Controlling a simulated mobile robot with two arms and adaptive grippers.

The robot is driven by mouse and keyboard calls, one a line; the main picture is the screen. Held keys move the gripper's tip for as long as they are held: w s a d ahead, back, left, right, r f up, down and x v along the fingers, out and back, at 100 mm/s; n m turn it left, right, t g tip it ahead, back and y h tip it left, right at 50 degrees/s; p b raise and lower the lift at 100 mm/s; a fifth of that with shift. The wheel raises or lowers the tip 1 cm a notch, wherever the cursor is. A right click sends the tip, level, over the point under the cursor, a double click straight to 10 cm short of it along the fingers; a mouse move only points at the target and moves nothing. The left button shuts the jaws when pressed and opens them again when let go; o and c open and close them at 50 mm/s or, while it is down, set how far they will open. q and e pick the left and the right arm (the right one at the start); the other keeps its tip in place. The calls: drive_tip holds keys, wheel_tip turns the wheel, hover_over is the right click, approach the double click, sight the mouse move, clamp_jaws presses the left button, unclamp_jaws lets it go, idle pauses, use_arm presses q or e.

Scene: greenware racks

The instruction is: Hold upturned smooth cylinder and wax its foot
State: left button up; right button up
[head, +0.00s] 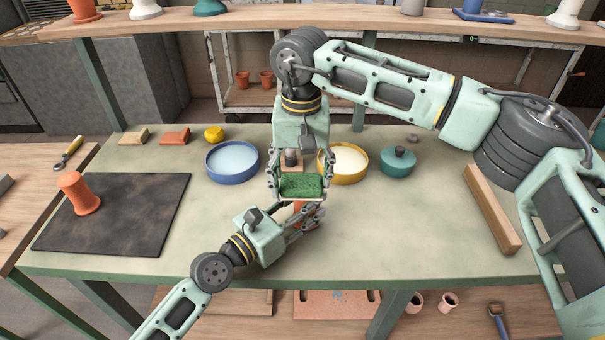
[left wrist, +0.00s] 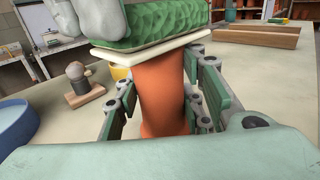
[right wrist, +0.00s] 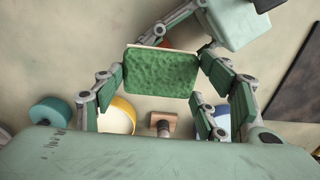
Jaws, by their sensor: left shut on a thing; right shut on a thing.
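The orange smooth cylinder (left wrist: 162,95) stands upright between the fingers of my left gripper (head: 303,218), which is shut on it; it also shows in the head view (head: 298,207), mostly hidden by fingers. My right gripper (head: 299,187) is shut on a green textured pad with a cream layer underneath (left wrist: 150,28), and its fingers grip the pad's two ends in the right wrist view (right wrist: 160,73). The pad lies over the cylinder's top end, with its cream side touching or nearly touching it. The foot itself is hidden under the pad.
Behind the grippers are a blue bowl (head: 210,172), a yellow bowl of cream content (head: 361,176), a teal lidded pot (head: 397,169) and a small wooden block with a knob (right wrist: 176,120). A dark mat (head: 130,215) bears an orange vase (head: 78,196). A wooden bar (head: 490,208) lies right.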

use_arm(q)
drive_tip(key=shift+f, duration=0.35)
use_arm(e)
drive_tip(key=shift+r, duration=0.1)
drive_tip(key=shift+r, duration=2.4)
use_arm(q)
drive_tip(key=shift+r, duration=0.35)
use_arm(e)
drive_tip(key=shift+w+r, duration=0.1)
drive_tip(key=shift+r, duration=0.1)
use_arm(q)
drive_tip(key=shift+w+r, duration=0.1)
drive_tip(key=shift+r, duration=0.1)
use_arm(e)
drive_tip(key=s+a+r, duration=0.4)
drive_tip(key=a, duration=0.1)
drive_tip(key=shift+s, duration=0.35)
use_arm(q)
clamp_jaws()
use_arm(e)
drive_tip(key=shift+a, duration=0.1)
use_arm(q)
drive_tip(key=shift+f, duration=0.15)
use_arm(e)
drive_tip(key=shift+f, duration=0.1)
use_arm(q)
drive_tip(key=o, duration=1.4)
unclamp_jaws()
